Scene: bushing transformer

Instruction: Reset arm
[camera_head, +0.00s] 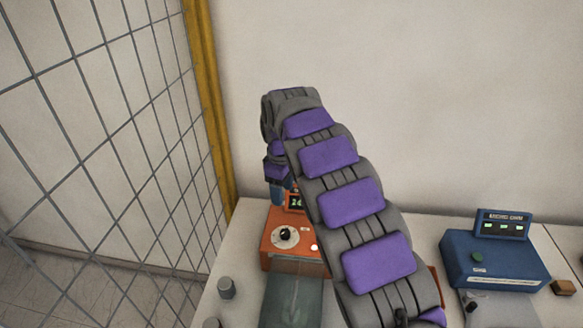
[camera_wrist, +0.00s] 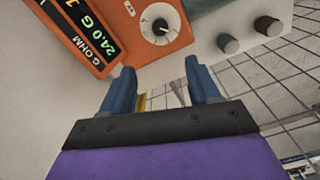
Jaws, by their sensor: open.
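My arm, grey with purple pads, rises from the bottom of the head view and bends down at its far end. My gripper shows in the wrist view (camera_wrist: 160,88) with two blue fingers apart and nothing between them. In the head view a blue part of it shows just behind the orange meter (camera_head: 282,262). The meter also shows in the wrist view (camera_wrist: 128,32), with a black dial and a display reading "24.0 G OHM". My arm hides the meter's right part in the head view.
A blue micro-ohm meter (camera_head: 495,262) stands on the white table (camera_head: 428,232) at the right. A wire mesh fence (camera_head: 95,120) with a yellow post (camera_head: 208,95) bounds the left side. A plain wall is behind.

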